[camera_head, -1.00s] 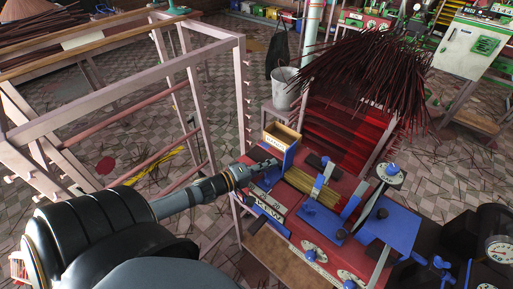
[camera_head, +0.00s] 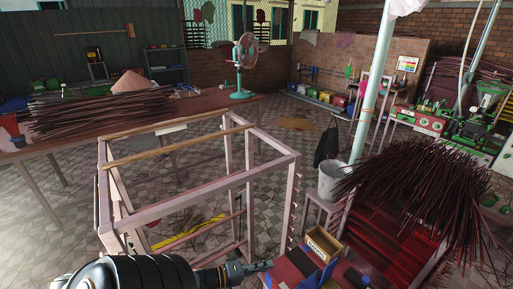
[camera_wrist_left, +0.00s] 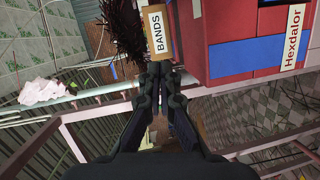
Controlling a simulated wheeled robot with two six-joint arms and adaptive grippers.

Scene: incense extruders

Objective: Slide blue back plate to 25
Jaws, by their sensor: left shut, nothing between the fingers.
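The red machine (camera_head: 287,272) is cut off by the bottom edge of the head view. Blue plate parts (camera_head: 328,271) show on it just below the small BANDS box (camera_head: 323,244). I cannot tell for sure which part is the back plate, and no 25 mark is readable. My left gripper (camera_head: 265,266) is shut and empty, at the machine's left side and apart from the box. In the left wrist view my left gripper (camera_wrist_left: 160,70) points at the lower edge of the BANDS box (camera_wrist_left: 158,30). A blue strip (camera_wrist_left: 245,57) lies on the red machine to the right.
A pale wooden frame (camera_head: 205,187) stands left of the machine. A grey bucket (camera_head: 331,181) and a large bundle of dark red sticks (camera_head: 425,190) are behind and right of it. A long table (camera_head: 75,145) with sticks is at the far left.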

